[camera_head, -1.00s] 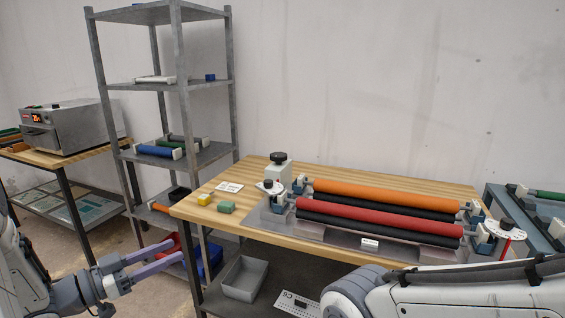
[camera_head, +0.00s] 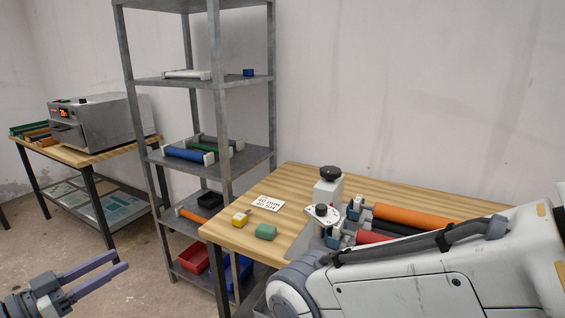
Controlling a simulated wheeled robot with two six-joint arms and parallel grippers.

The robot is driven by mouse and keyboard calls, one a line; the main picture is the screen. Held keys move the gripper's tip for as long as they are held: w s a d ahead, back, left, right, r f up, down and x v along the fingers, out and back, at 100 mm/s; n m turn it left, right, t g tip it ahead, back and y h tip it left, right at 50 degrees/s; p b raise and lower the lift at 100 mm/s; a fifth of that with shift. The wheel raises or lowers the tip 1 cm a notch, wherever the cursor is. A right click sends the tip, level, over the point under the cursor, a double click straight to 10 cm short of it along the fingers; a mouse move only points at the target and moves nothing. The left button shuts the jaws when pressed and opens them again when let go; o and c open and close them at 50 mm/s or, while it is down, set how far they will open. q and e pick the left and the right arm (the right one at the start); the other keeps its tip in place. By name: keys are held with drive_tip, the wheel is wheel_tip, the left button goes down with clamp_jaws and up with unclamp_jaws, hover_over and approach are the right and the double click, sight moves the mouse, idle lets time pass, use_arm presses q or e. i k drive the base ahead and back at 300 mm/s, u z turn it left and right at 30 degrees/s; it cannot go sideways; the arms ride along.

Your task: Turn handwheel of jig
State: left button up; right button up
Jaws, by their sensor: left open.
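The jig with an orange roller (camera_head: 415,215) and a red roller (camera_head: 372,237) lies on the wooden table (camera_head: 275,232). At its left end, a black knob (camera_head: 331,172) tops a white block, and a smaller dark knob sits on a white round dial (camera_head: 322,212). I cannot tell which part is the handwheel. My right arm hides the jig's right end; my right gripper is out of view. My left gripper (camera_head: 121,263) is open and empty at the lower left, well away from the jig, over the floor.
A grey metal shelf rack (camera_head: 219,100) stands left of the table, holding rollers and bins. A grey oven-like box (camera_head: 95,122) sits on a far-left table. A yellow block (camera_head: 240,218), a green block (camera_head: 266,232) and a label card (camera_head: 268,203) lie on the near table.

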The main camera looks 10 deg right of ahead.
sight(330, 172)
drive_tip(key=z, duration=0.4)
drive_tip(key=i, duration=1.05)
drive_tip(key=z, duration=0.75)
